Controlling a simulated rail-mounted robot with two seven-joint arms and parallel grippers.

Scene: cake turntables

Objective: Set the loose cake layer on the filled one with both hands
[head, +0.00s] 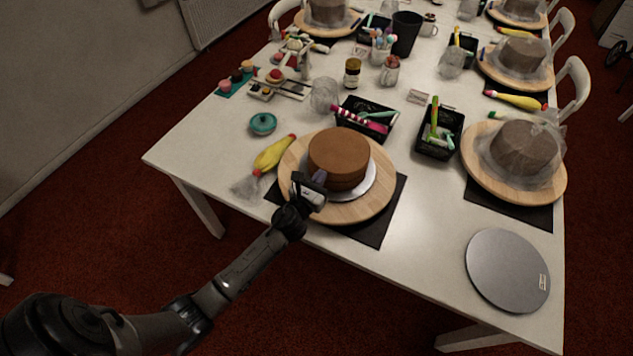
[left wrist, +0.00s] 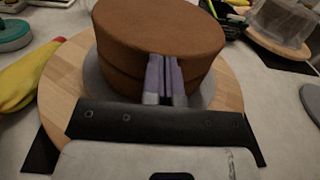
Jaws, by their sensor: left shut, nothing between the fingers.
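The brown cake (head: 338,153) stands on a silver board (head: 371,183) on the wooden turntable (head: 368,209). In the left wrist view, a seam runs around the cake's side, with the upper layer (left wrist: 160,28) resting on the lower layer (left wrist: 118,83). I cannot see filling between them. My left gripper (head: 319,178) is at the near side of the cake. Its fingers (left wrist: 167,76) are together, empty, in front of the cake's side; whether they touch it I cannot tell. My right gripper is not in view.
A bare grey round board (head: 507,269) lies at the right front. A yellow piping bag (head: 274,154) lies left of the turntable. Black bins (head: 440,132) stand behind it. A wrapped cake (head: 522,148) on another turntable stands to the right. The table between turntable and grey board is clear.

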